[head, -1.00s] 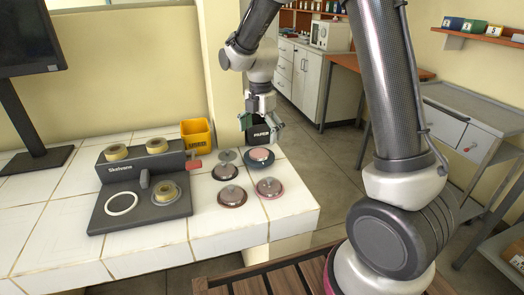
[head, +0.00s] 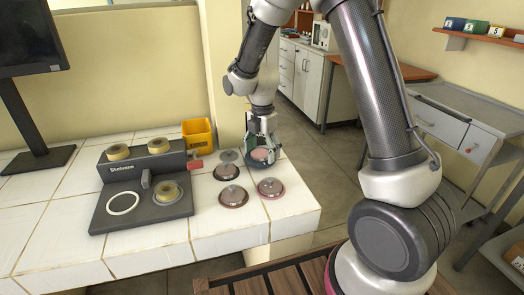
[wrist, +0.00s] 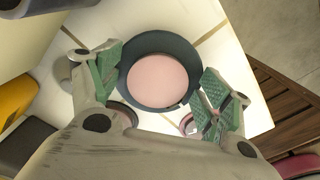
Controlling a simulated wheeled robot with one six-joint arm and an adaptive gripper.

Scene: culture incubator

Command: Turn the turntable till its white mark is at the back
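The turntable, a dark round dish with a pink disc on top (head: 259,154), sits near the right edge of the white tiled counter. In the wrist view the turntable (wrist: 145,96) lies between my fingers. A tiny pale spot shows on its dark rim at the lower right in the wrist view; I cannot tell for certain that it is the white mark. My gripper (head: 261,142) is open above the turntable, its green-padded fingers on either side.
Several round discs with knobs, such as a dark red one (head: 233,195) and a pink one (head: 270,187), lie close by. A grey device with tape rolls (head: 140,195) and a yellow bin (head: 197,132) stand to the left. The counter's right edge is near.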

